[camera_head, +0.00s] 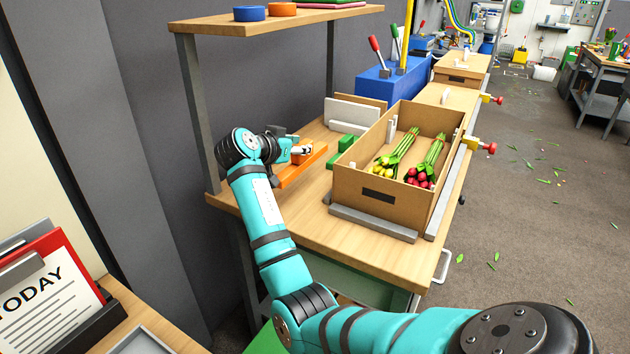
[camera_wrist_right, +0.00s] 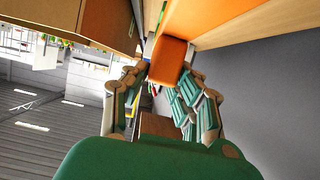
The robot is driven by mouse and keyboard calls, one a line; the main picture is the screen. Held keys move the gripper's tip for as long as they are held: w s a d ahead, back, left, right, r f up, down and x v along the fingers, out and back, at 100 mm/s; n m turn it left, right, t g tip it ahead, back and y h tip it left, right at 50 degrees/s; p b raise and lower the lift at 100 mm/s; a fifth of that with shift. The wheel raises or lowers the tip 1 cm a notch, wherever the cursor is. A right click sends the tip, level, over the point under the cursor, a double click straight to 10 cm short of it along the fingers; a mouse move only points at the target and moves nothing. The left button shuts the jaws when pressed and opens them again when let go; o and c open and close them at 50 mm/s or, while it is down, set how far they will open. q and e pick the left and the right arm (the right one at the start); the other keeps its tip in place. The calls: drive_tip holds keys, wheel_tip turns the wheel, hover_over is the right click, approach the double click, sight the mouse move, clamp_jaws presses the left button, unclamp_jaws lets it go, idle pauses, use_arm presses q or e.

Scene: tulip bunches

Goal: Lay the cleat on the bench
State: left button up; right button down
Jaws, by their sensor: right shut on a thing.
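The cleat appears to be the small orange block (camera_wrist_right: 167,60) between the fingers of my right gripper (camera_wrist_right: 165,78) in the wrist view. Its rounded end faces the camera. In the head view my right gripper (camera_head: 303,150) is over the left part of the wooden bench (camera_head: 300,222), shut on the orange block. A long orange piece (camera_head: 302,170) lies just below the fingers on the bench; an orange surface (camera_wrist_right: 225,18) also shows behind the block in the wrist view. I cannot tell whether the block touches it. My left gripper is not in view.
A cardboard box (camera_head: 350,190) with tulip bunches (camera_head: 398,150) stands right of my gripper, a grey bar (camera_head: 372,222) before it. A shelf post (camera_head: 198,115) rises at left. The bench's front left is bare.

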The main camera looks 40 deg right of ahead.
sight(295, 163)
wheel_tip(295, 163, down, 4)
drive_tip(key=shift+d+f, duration=0.1)
drive_tip(key=shift+f, duration=0.15)
wheel_tip(295, 163, down, 4)
drive_tip(key=shift+f+p, duration=0.1)
drive_tip(key=shift+p, duration=0.2)
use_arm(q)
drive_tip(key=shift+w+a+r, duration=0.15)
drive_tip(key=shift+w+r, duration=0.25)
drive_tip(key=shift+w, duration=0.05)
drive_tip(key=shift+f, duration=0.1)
use_arm(e)
drive_tip(key=shift+f, duration=0.2)
drive_tip(key=c, duration=1.1)
unclamp_jaws()
drive_tip(key=shift+o, duration=0.2)
drive_tip(key=shift+r, duration=0.1)
